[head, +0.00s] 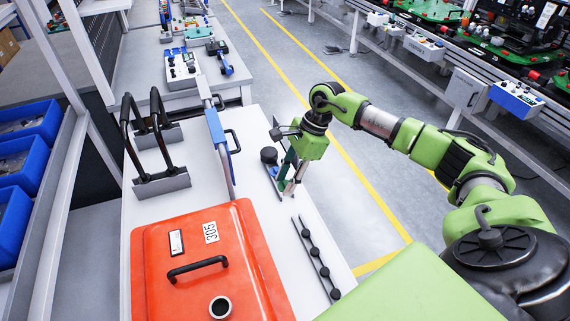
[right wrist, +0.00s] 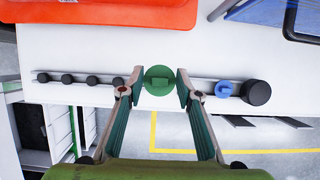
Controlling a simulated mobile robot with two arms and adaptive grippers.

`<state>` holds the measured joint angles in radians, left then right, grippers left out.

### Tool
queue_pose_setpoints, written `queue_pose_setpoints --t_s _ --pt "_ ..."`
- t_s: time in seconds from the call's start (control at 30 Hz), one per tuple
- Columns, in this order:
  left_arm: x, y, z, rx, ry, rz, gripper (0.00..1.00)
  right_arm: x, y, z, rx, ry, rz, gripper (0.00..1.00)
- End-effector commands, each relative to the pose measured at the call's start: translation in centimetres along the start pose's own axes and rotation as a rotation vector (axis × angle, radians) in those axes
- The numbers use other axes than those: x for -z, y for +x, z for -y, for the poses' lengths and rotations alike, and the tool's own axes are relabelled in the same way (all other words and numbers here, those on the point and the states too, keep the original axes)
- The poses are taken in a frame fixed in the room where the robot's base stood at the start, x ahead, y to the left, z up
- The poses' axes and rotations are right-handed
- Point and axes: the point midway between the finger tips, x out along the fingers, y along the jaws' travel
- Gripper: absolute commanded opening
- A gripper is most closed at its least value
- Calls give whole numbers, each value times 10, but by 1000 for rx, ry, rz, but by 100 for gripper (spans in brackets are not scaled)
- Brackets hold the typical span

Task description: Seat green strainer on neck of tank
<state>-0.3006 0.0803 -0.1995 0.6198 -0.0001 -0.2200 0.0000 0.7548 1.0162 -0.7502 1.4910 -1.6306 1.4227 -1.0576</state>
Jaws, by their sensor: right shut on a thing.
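The green strainer (right wrist: 159,80) shows in the right wrist view as a round green disc with a raised grip, between the fingertips of my right gripper (right wrist: 159,88). The fingers press on it from both sides. It is at the dark rail; I cannot tell whether it touches the rail or is clear of it. In the head view my right gripper (head: 289,188) points down over the table, right of the tank, and the strainer is not clear there. The orange-red tank (head: 185,212) has a dark open neck (head: 220,307) near the bottom edge. My left gripper is not in view.
The rail (right wrist: 122,82) carries several black knobs, a blue cap (right wrist: 223,89) and a large black knob (right wrist: 257,92). The tank's black handle (head: 198,268) stands up beside the neck.

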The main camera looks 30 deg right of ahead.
Motion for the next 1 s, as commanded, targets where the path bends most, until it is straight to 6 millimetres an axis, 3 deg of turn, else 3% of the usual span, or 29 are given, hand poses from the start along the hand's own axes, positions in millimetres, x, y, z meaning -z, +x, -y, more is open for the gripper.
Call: queue_pose_setpoints --t_s 0.13,0.33,1.0 --pt "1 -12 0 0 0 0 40 -10 -9 -24 -2 -2 -1 20" --pt "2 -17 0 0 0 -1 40 -18 -14 -40 0 -1 0 20" --pt "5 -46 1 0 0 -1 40 -43 -69 -45 2 0 1 20"
